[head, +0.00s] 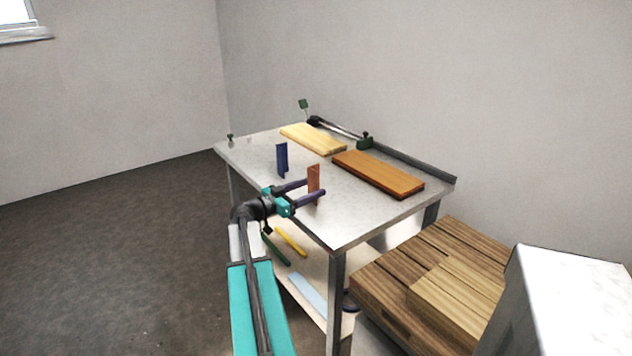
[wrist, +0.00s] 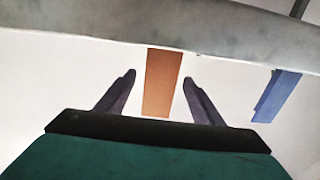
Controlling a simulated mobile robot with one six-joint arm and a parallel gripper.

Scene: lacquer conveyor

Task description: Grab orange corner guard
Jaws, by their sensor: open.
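The orange corner guard (head: 313,174) stands upright on the table's top near the edge facing my arm. My gripper (head: 314,188) is open, and its two dark fingers reach to either side of the guard in the head view. In the wrist view the orange corner guard (wrist: 163,80) shows between the open fingers of my gripper (wrist: 159,78), with a gap on each side. I see no contact between finger and guard. The guard's lower part is partly hidden by a finger in the head view.
A blue corner guard (head: 282,160) stands behind and left of the orange one; it also shows in the wrist view (wrist: 278,96). A pale board (head: 312,138) and an orange-brown board (head: 378,173) lie farther back on the table (head: 350,222). Wooden pallets (head: 435,275) stand right.

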